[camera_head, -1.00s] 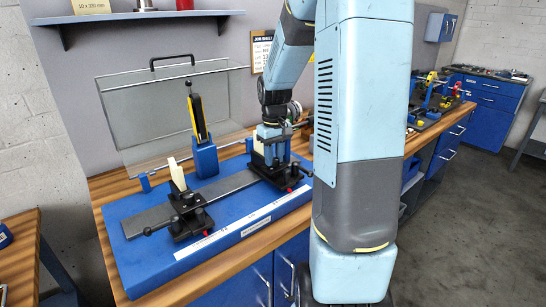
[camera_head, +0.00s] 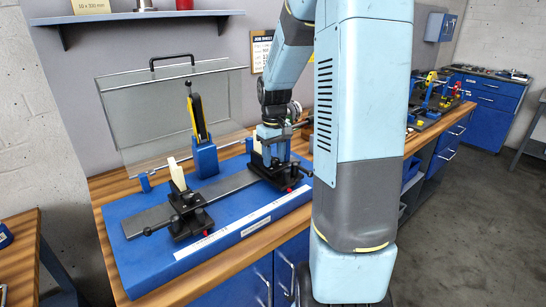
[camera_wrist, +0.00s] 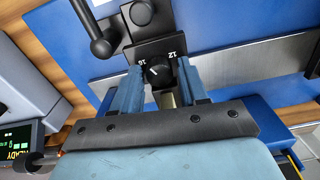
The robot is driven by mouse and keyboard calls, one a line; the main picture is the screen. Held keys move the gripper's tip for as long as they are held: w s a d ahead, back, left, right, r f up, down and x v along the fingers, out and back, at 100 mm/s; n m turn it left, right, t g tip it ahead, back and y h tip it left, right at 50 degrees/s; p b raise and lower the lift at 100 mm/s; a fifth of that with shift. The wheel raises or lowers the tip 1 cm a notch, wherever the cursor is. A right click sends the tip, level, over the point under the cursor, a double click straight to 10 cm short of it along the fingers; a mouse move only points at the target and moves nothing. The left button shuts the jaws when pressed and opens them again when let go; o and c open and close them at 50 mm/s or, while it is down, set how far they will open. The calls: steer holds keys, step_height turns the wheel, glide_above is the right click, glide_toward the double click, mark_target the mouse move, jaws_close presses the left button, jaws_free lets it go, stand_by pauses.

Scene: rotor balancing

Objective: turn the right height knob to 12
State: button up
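The right height knob (camera_wrist: 159,74) is a small black round knob on a dark block in the wrist view. Printed numbers, seemingly 16 at left and 12 at right, stand beside it. A pale pointer mark shows on its face, toward the left number; its exact reading is too small to tell. My gripper (camera_wrist: 160,70) has its two blue fingers on either side of the knob, with slim gaps showing, so it looks open. In the head view my gripper (camera_head: 272,153) is down at the right support (camera_head: 281,174), and the knob is hidden there.
The left support (camera_head: 188,212) stands on the grey rail (camera_head: 150,219) of the blue base (camera_head: 119,247). A black lever knob (camera_wrist: 103,46) sticks out close to my left finger. A blue post with a yellow-black arm (camera_head: 204,155) stands behind. A lit display (camera_wrist: 18,142) reads READY.

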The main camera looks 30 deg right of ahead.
mark_target(273, 159)
steer(key=shift+o, duration=1.1)
steer(key=shift+r, duration=0.1)
step_height(273, 159, up, 14)
steer(key=shift+f, duration=0.25)
